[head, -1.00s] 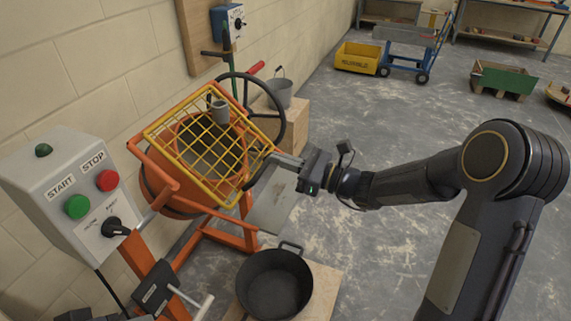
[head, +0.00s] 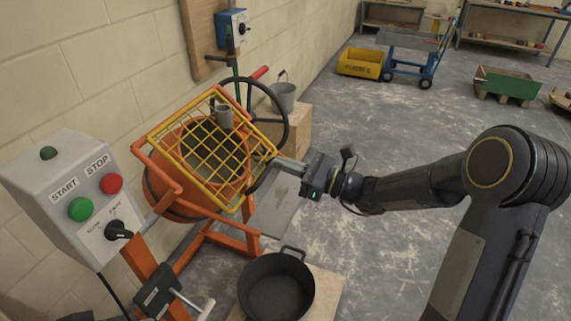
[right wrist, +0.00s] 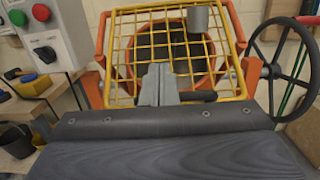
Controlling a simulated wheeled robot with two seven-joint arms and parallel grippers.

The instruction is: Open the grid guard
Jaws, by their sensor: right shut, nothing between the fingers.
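The yellow grid guard (head: 200,155) lies shut over the mouth of the orange mixer drum (head: 175,195); it also fills the top of the right wrist view (right wrist: 125,45). A grey cup-like piece (head: 225,117) is on its far part. A short black handle (right wrist: 198,96) sticks out at the guard's near edge. My right gripper (head: 277,162) is shut and empty, its fingertips at that edge, just left of the handle in the right wrist view. I cannot tell whether they touch the guard or handle.
A control box (head: 75,195) with green and red buttons stands at the left. A black handwheel (head: 287,125) is behind the guard. A black tub (head: 277,290) stands on a board below. A grey bucket (head: 284,97) stands on a block. Open floor lies at the right.

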